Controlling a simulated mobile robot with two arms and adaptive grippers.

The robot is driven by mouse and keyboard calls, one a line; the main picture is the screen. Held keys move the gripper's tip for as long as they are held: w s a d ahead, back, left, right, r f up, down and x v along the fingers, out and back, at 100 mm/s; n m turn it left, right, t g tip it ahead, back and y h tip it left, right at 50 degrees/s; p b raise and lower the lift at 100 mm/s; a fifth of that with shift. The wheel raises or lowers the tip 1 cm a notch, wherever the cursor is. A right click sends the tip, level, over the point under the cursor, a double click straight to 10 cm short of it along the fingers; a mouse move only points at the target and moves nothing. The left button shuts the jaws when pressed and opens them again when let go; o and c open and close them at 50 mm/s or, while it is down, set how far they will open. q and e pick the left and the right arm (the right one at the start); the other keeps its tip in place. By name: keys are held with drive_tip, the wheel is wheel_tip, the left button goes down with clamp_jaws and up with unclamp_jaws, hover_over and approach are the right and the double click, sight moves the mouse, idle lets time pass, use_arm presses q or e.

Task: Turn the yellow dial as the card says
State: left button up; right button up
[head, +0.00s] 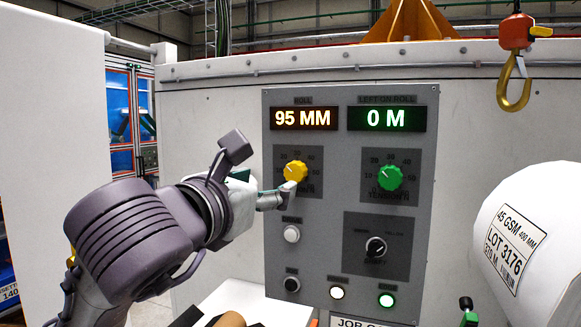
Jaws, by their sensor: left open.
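The yellow dial (295,172) sits on the grey control panel (345,145), upper left, under the amber display reading 95 MM. Numbers ring it, partly covered and too small to read surely. My left gripper (284,194) is open, with its fingertips just below the dial at its lower left. I cannot tell whether they touch it. A card headed "JOB C..." (362,322) shows only its top edge at the bottom of the picture; the rest is cut off. My right gripper is not in view.
A green dial (390,178) sits right of the yellow one, under a display reading 0 M. A black selector (376,247) and several round buttons are lower. A white roll (535,240) labelled LOT 3176 stands at right. An orange hoist hook (515,85) hangs above it.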

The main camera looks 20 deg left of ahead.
sight(293, 172)
use_arm(q)
drive_tip(key=w+p, duration=0.1)
drive_tip(key=w, duration=0.2)
drive_tip(key=w+p, duration=0.1)
drive_tip(key=w, duration=0.2)
drive_tip(key=w+d+p, duration=0.1)
drive_tip(key=w+p, duration=0.1)
drive_tip(key=w, duration=0.1)
drive_tip(key=shift+w+r, duration=0.1)
drive_tip(key=shift+w, duration=0.45)
